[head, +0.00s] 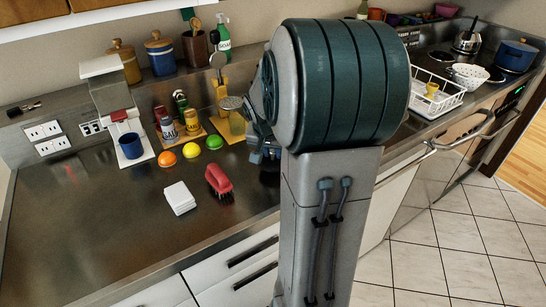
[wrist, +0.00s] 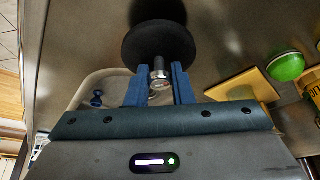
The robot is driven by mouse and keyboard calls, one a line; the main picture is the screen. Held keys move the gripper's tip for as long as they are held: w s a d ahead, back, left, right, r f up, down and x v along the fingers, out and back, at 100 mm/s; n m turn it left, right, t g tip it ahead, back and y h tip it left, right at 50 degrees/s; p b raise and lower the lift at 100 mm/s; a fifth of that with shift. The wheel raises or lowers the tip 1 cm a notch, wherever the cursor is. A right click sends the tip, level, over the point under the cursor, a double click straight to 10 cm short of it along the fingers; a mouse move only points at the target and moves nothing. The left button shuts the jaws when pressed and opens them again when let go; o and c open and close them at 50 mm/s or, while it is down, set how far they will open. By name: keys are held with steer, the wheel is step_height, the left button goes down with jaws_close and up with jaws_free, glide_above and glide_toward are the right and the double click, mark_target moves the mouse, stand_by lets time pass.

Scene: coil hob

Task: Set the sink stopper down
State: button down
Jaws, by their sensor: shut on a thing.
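The sink stopper (wrist: 158,46) is a black round disc with a short metal stem, seen in the wrist view. My gripper (wrist: 158,80) is shut on its stem between two blue fingers, and the disc extends beyond the fingertips. A dark shadow lies on the steel counter (wrist: 230,35) beside the disc; I cannot tell how large the gap to the counter is. In the head view my arm hides the stopper and most of my gripper.
The front-left counter (head: 90,235) is clear. A white dish rack (head: 440,103) stands right.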

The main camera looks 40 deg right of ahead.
steer(key=shift+f, duration=1.15)
steer(key=shift+f, duration=0.15)
steer(key=c, duration=1.3)
jaws_free()
steer(key=shift+r, duration=0.45)
steer(key=p+v, duration=0.1)
steer(key=v, duration=0.9)
steer(key=s+a+n+y, duration=0.1)
steer(key=s+a+n, duration=0.2)
steer(key=a, duration=0.3)
steer(key=s+a+f+n+y, duration=0.1)
steer(key=s+a+n, duration=0.2)
steer(key=s+a, duration=0.2)
steer(key=s+a+f+n+y, duration=0.1)
steer(key=s+a+n, duration=0.2)
steer(key=s+a, duration=0.2)
steer(key=shift+a+f+n, duration=0.1)
steer(key=shift+a+n, duration=0.2)
steer(key=shift+a, duration=1.4)
